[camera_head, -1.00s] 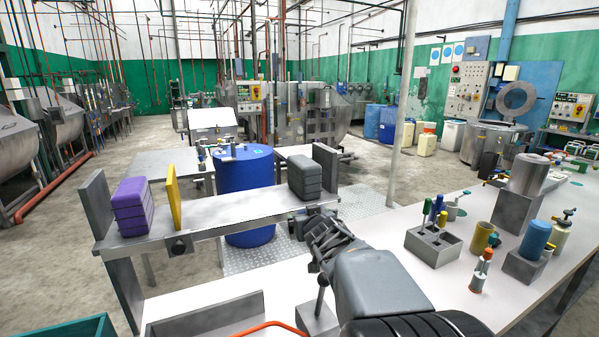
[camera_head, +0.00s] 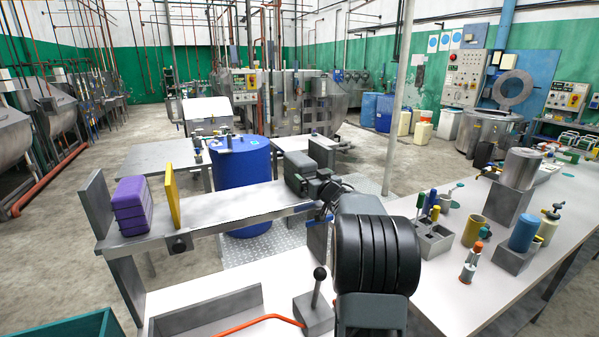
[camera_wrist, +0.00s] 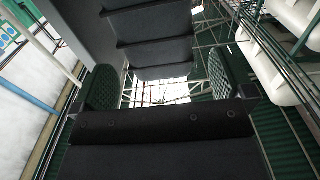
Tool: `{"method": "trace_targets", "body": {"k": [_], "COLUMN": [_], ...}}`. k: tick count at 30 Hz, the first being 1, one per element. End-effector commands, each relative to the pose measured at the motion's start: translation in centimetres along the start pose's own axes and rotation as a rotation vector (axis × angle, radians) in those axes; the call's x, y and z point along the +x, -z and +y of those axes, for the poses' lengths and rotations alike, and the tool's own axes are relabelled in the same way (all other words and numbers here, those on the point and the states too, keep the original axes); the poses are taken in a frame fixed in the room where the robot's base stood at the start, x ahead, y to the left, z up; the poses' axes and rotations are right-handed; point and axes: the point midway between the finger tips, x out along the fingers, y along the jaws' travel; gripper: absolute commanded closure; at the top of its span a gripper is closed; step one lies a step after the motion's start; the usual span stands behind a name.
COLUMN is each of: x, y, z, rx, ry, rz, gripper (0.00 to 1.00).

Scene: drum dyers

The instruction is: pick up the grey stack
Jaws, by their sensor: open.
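The grey stack (camera_head: 298,163), a dark block of several layers, stands at the right end of the metal shelf (camera_head: 240,205). My arm and gripper partly hide it in the head view. My gripper (camera_head: 314,186) is at the stack, on its near side. In the wrist view the stack (camera_wrist: 150,28) fills the upper middle, with its layer edges showing. The two green textured finger pads of my gripper (camera_wrist: 163,80) are spread apart, and the stack's lower part shows in the gap. I cannot tell whether the pads touch it.
A purple stack (camera_head: 131,206) and a yellow panel (camera_head: 172,198) stand on the shelf's left part. An upright end plate (camera_head: 321,153) rises right beside the grey stack. A blue drum (camera_head: 238,165) stands behind. A lever box (camera_head: 314,310) sits on the bench in front.

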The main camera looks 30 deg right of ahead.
Motion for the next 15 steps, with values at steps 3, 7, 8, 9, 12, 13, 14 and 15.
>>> {"method": "trace_targets", "body": {"k": [3,7,8,9,12,13,14,15], "x": [0.5,1.7,2.2,2.8,4.1,4.4,4.7,5.1], "y": [0.0,0.2,0.2,0.2,0.2,0.2,0.2,0.1], "z": [0.0,0.0,0.0,0.0,0.1,0.1,0.1,0.0], "rx": [0.000,0.001,0.002,0.002,0.001,0.001,0.001,0.001], "ry": [0.000,0.000,0.000,0.001,0.001,0.000,0.000,0.000], "rz": [0.000,-0.001,-0.002,-0.002,-0.001,-0.001,0.000,-0.001], "gripper": [0.00,0.00,0.00,0.00,0.00,0.00,0.00,0.00]}}
